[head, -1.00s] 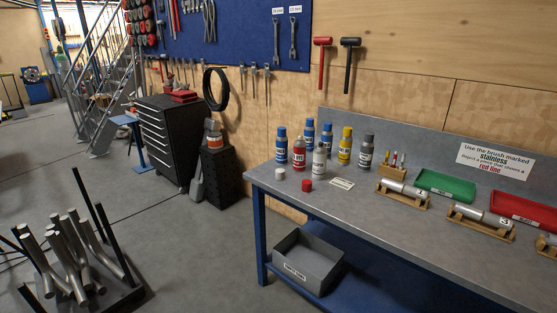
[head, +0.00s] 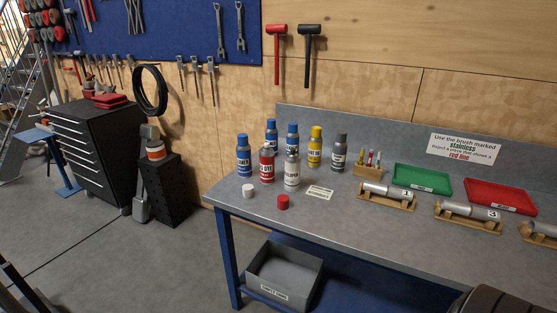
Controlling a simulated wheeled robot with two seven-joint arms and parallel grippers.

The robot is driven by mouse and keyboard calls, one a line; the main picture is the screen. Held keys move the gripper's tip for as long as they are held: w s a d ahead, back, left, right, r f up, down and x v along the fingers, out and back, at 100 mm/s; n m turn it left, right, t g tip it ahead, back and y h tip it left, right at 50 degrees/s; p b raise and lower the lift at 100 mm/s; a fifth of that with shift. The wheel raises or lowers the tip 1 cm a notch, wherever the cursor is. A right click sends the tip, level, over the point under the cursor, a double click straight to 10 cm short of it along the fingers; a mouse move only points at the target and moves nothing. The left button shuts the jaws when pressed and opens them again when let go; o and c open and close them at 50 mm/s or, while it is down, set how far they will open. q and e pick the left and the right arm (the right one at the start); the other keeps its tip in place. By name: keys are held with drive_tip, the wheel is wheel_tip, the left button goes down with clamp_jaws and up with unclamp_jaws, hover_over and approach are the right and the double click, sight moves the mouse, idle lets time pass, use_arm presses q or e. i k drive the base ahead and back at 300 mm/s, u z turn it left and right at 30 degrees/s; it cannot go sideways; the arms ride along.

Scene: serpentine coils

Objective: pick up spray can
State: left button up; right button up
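Several spray cans stand upright in a group at the left end of the workbench. In the head view there is a front blue can (head: 243,156), a red can (head: 267,163), a white-and-grey can (head: 292,171), a yellow can (head: 315,147) and a grey can (head: 339,152). Two more blue cans, a back left one (head: 271,135) and a back right one (head: 292,139), stand behind. A white cap (head: 248,190) and a red cap (head: 283,202) lie in front of them. Neither gripper shows.
The workbench (head: 335,225) also holds a small label card (head: 319,193), a brush holder (head: 368,169), pipe pieces on wooden cradles (head: 387,195), a green tray (head: 422,180) and a red tray (head: 500,197). A grey bin (head: 284,275) sits below.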

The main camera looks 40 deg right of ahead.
sight(267, 155)
drive_tip(key=z, duration=0.7)
drive_tip(key=i, duration=0.85)
drive_tip(key=z, duration=1.15)
drive_tip(key=i, duration=0.2)
drive_tip(key=z, duration=0.25)
